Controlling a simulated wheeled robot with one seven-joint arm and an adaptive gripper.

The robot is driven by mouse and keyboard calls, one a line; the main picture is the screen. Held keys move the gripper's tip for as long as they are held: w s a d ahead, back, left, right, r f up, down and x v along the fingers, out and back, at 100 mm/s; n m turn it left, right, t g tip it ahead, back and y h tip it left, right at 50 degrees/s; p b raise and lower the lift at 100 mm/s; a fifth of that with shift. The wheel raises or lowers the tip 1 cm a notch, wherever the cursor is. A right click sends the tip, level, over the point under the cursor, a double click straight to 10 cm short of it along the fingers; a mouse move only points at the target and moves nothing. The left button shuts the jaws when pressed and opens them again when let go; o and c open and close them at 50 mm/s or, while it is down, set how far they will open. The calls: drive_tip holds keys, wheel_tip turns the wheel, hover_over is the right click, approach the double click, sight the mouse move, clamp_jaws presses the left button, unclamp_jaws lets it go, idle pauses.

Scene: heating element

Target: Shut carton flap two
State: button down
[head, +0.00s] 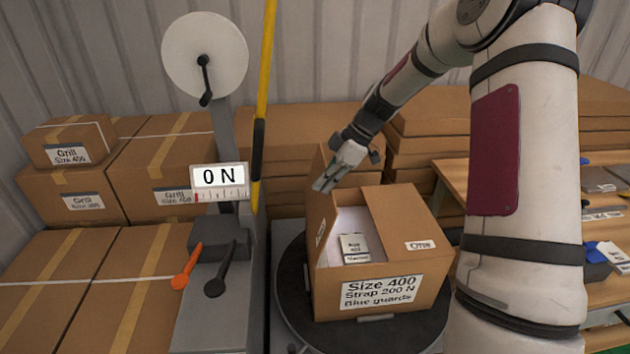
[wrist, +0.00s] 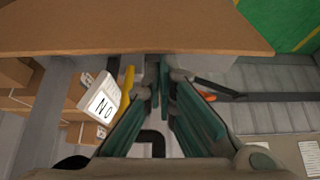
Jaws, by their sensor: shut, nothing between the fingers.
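The open carton (head: 382,290) sits on a dark round turntable, with white lining and a small labelled packet (head: 354,247) inside. One flap (head: 400,210) lies over its right part. Another flap (head: 318,215) stands up at the left. No flap in view is marked as number two. My gripper (head: 323,184) is shut and empty above the carton's back left, close to the upright cardboard; I cannot tell whether it touches. In the wrist view, the green fingers (wrist: 162,80) are together, just below a broad cardboard panel (wrist: 130,28).
A strapping stand with a "0 N" display (head: 219,177), an orange lever (head: 187,266) and a black lever (head: 220,270) stands left of the turntable (head: 290,290). A yellow pole (head: 264,80) rises behind. Stacked cartons fill the left; a wooden bench (head: 452,175) is at right.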

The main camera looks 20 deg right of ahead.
drive_tip(key=s+d+f+t+y+b, duration=0.1)
drive_tip(key=s+d+f+y+b, duration=0.1)
drive_tip(key=d+f, duration=0.4)
drive_tip(key=s+d+f+t+y+b, duration=0.1)
drive_tip(key=s+d+f+y+b, duration=0.2)
drive_tip(key=d+f+y, duration=0.4)
drive_tip(key=shift+d+f+t+b, duration=0.35)
drive_tip(key=shift+d+b, duration=0.4)
drive_tip(key=shift+d, duration=0.55)
drive_tip(key=shift+r, duration=0.1)
drive_tip(key=shift+d, duration=0.1)
drive_tip(key=v, duration=1.1)
drive_tip(key=shift+s+d, duration=0.25)
drive_tip(key=shift+d, duration=0.15)
